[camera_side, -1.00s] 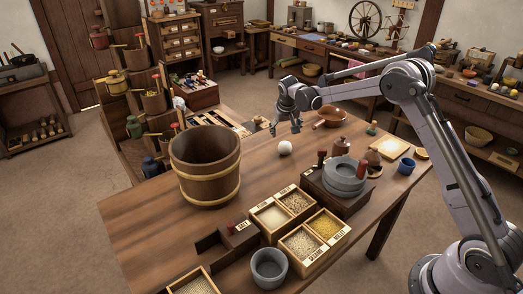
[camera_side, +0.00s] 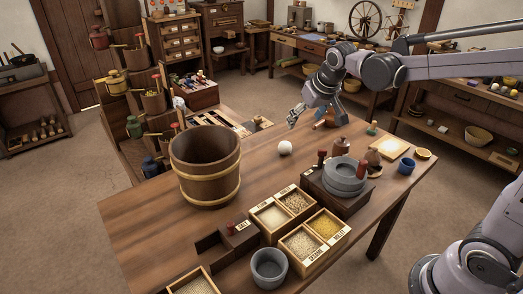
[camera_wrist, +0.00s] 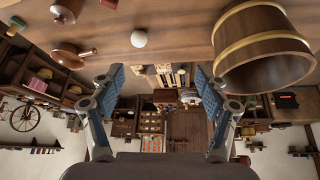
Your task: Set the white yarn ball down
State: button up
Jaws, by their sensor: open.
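The white yarn ball (camera_side: 285,147) rests on the wooden table, right of the large wooden bucket (camera_side: 204,166). In the wrist view the ball (camera_wrist: 139,39) shows near the top, apart from the fingers. My gripper (camera_side: 294,119) is above the table's far edge, behind the ball and clear of it. In the wrist view its two fingers (camera_wrist: 160,80) are spread wide with nothing between them.
A stone quern (camera_side: 344,176) on a dark base stands at right, with grain boxes (camera_side: 298,240) in front. A brown pan (camera_wrist: 74,52) lies near the far edge, partly behind my arm in the side view.

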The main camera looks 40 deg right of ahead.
jog(key=s+a+f+n+t, duration=0.1)
jog(key=s+a, duration=0.2)
jog(key=s, duration=0.6)
jog(key=s+a+f+n+y, duration=0.1)
jog(key=s+a+f, duration=0.1)
jog(key=s, duration=0.7)
jog(key=shift+a+f+t+y, duration=0.2)
jog(key=shift+a+t+y, duration=0.1)
jog(key=shift+a+t, duration=0.15)
jog(key=shift+w, duration=0.1)
